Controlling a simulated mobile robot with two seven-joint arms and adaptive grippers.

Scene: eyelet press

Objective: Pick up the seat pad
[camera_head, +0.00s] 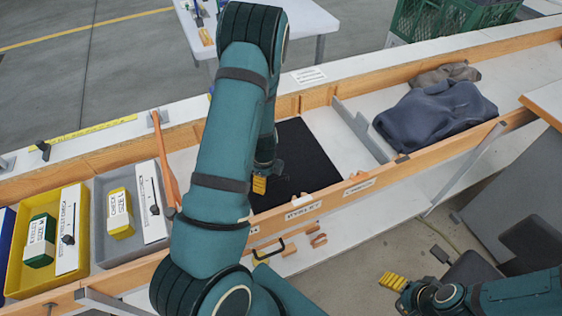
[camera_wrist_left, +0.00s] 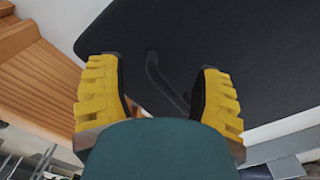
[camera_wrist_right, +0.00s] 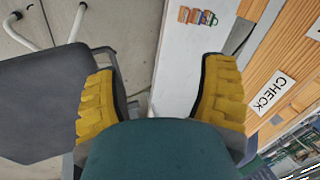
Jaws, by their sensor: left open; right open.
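A flat black pad (camera_head: 305,160), which I take for the seat pad, lies in a compartment of the long wooden-edged bench. My left arm hides its left part in the head view. My left gripper (camera_head: 260,184) is open over the pad's near left part. In the left wrist view the pad (camera_wrist_left: 250,60) fills the upper area, and a dark raised strip (camera_wrist_left: 163,82) shows between the open fingers (camera_wrist_left: 160,95). I cannot tell whether the fingertips touch the pad. My right gripper (camera_head: 392,281) is open and empty, off the bench at lower right.
Dark folded cloth (camera_head: 436,115) lies in the compartment to the right, beyond a grey divider (camera_head: 360,130). Yellow (camera_head: 47,250) and grey (camera_head: 128,215) trays with boxes stand at left. A grey chair (camera_wrist_right: 50,100) is near my right gripper.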

